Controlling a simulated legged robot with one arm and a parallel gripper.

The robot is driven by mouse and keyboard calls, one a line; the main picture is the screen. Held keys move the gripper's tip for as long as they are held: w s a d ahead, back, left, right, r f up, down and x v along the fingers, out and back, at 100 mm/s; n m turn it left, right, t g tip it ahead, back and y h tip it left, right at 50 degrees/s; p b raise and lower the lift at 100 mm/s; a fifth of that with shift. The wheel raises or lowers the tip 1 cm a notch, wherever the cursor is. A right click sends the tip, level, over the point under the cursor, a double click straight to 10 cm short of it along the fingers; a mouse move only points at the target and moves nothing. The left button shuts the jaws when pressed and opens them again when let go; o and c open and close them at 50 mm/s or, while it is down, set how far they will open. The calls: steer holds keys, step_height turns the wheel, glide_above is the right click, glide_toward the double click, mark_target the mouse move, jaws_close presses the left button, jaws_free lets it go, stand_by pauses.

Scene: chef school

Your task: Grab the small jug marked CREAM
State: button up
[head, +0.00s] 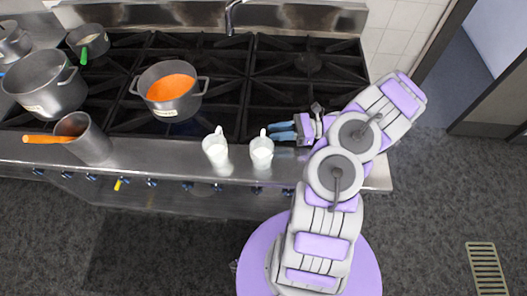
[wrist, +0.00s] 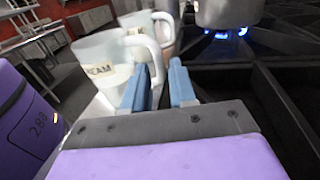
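A small frosted white jug, its label partly hidden but reading "EAM" (wrist: 101,74), stands close by on the left in the wrist view. It appears to be the right-hand jug (head: 262,153) on the steel front ledge in the head view. My gripper (head: 277,131) comes from the right, level with the handle side of this jug. Its two blue fingers (wrist: 160,86) are apart. The jug's handle (wrist: 157,62) shows in the gap between the fingertips; I cannot tell whether it is inside or just beyond them. The jug is upright.
A second similar jug (head: 215,150) stands just left, its label unreadable. A pot of orange soup (head: 187,105) sits on the black burners, with blue flame (wrist: 243,31) under a pot in the wrist view. A grey container (head: 92,145) with an orange handle stands further left.

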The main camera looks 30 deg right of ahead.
mark_target(262, 149)
steer(key=b+x, duration=0.1)
steer(key=x, duration=0.5)
steer(key=shift+w+a, duration=0.1)
steer(key=shift+a, duration=0.3)
steer(key=shift+c, duration=0.4)
jaws_close()
